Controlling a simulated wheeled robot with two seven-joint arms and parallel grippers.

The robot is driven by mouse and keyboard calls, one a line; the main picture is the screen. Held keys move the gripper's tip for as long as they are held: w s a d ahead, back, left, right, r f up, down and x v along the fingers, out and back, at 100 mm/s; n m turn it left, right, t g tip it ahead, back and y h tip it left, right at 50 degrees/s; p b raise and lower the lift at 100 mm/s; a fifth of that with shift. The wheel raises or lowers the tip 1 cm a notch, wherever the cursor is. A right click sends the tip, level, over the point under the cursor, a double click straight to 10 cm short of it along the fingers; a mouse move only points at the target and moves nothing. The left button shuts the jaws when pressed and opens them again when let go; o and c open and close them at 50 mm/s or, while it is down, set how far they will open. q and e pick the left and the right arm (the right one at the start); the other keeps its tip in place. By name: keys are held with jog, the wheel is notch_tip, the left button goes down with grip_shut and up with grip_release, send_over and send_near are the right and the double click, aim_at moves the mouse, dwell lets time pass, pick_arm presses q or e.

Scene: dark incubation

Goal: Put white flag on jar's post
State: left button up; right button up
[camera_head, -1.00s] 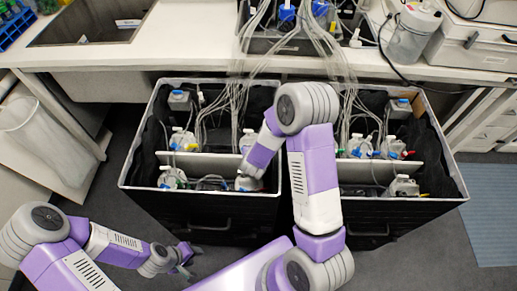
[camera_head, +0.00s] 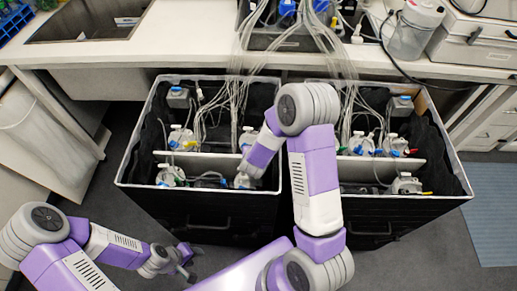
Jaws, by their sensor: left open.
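Several white-lided jars stand in two black crates under the bench. In the left crate (camera_head: 128,186) jars show at the back (camera_head: 180,138) and front (camera_head: 170,175). One front jar (camera_head: 243,181) is just below the end of my right arm. The right crate (camera_head: 466,190) holds more jars (camera_head: 362,144). Small yellow, green and red flags show on some; I cannot surely pick out the white flag or the bare post. My left gripper (camera_head: 185,262) is open and empty, low in front of the left crate. My right gripper is hidden behind its own wrist.
Bundled clear tubes (camera_head: 236,96) run from the bench top into both crates. A white divider (camera_head: 215,163) crosses the left crate. The bench edge (camera_head: 200,62) overhangs the crates' backs.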

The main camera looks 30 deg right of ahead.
jog(key=shift+s+a+f, duration=0.15)
jog(key=shift+s+f, duration=0.2)
jog(key=shift+f, duration=0.2)
jog(key=o, duration=0.9)
jog(key=shift+o, duration=0.2)
jog(key=s+a+r+p, duration=0.1)
jog(key=s+r+p, duration=0.1)
jog(key=r+p, duration=0.2)
jog(key=s+a+r+p, duration=0.1)
jog(key=a+r+p, duration=0.1)
jog(key=r, duration=0.8)
jog(key=shift+s+p, duration=0.35)
jog(key=shift+p, duration=0.5)
